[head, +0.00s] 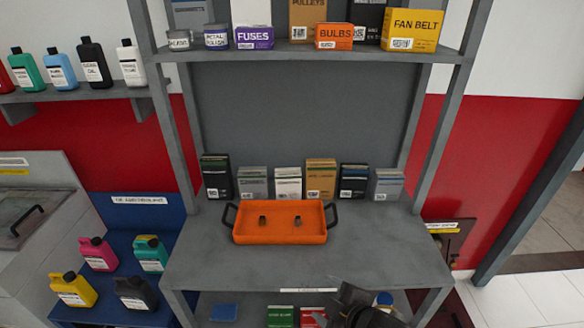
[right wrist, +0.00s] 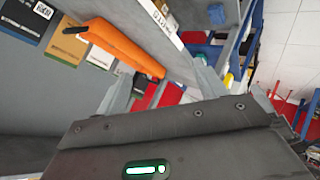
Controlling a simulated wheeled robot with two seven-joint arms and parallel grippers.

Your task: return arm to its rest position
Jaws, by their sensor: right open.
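My right gripper (head: 345,306) shows at the bottom of the head view, in front of the lower part of the grey shelf unit. It is dark, partly cut off by the frame edge, and apart from the orange tray (head: 280,237). In the right wrist view its two grey fingers (right wrist: 165,88) stand apart with nothing held between them. The tray also shows in that view (right wrist: 112,45), beyond the fingers. My left gripper is not in view.
The tray has black handles, holds two small dark parts and sits on the grey worktop (head: 385,262). Several boxes (head: 288,184) line the worktop's back. A blue stand (head: 100,313) with several jugs is at left. Below the worktop are coloured boxes (head: 281,316). Open floor (head: 530,291) is at right.

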